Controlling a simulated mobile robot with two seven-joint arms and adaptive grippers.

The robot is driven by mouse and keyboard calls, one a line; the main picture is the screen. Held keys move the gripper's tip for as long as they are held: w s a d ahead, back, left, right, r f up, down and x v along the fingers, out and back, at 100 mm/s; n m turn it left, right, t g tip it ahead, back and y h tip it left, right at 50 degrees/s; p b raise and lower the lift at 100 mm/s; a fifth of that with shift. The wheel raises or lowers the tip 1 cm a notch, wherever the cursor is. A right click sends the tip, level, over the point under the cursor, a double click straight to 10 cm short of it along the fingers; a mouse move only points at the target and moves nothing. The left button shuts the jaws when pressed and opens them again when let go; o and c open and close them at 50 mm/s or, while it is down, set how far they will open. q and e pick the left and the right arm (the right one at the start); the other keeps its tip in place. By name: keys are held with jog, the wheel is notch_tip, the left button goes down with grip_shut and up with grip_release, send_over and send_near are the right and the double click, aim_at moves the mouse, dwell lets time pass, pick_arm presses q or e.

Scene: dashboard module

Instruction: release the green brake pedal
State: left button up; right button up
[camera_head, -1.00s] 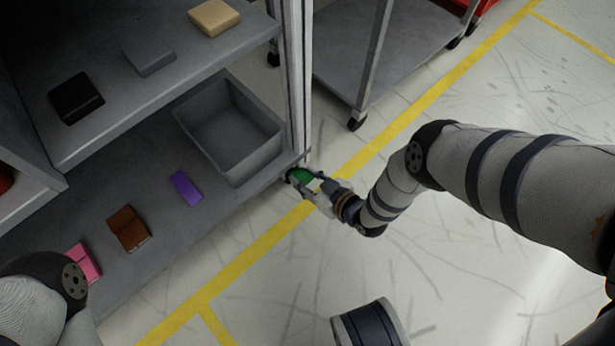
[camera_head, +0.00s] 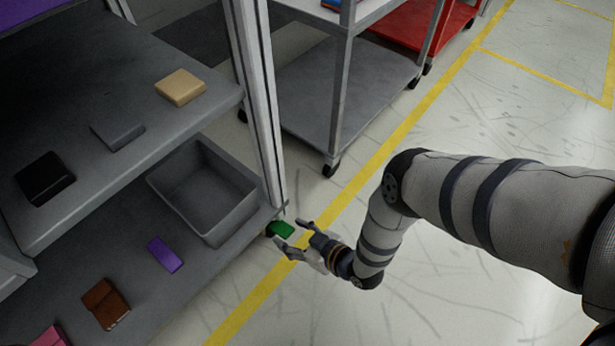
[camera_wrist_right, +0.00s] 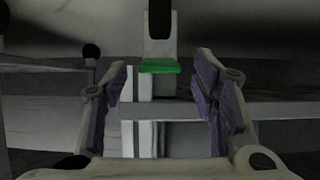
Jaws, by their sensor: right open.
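The green brake pedal (camera_head: 283,229) sticks out at the caster under the near right corner of the grey shelf unit, low above the floor. My right gripper (camera_head: 288,232) is open, with its fingertips close to the pedal and pointing at it. In the right wrist view, the green pedal (camera_wrist_right: 159,66) shows ahead, slightly above the gap between the two spread fingers (camera_wrist_right: 162,85), with nothing held. Whether a fingertip touches the pedal cannot be told. My left gripper does not show.
The shelf unit holds a grey bin (camera_head: 205,195), a purple box (camera_head: 165,254), a brown box (camera_head: 105,304) and a tan box (camera_head: 181,87). A grey cart (camera_head: 345,90) stands behind. The floor on the right is clear.

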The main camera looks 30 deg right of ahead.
jog(key=v, duration=0.9)
jog(key=shift+s, duration=0.2)
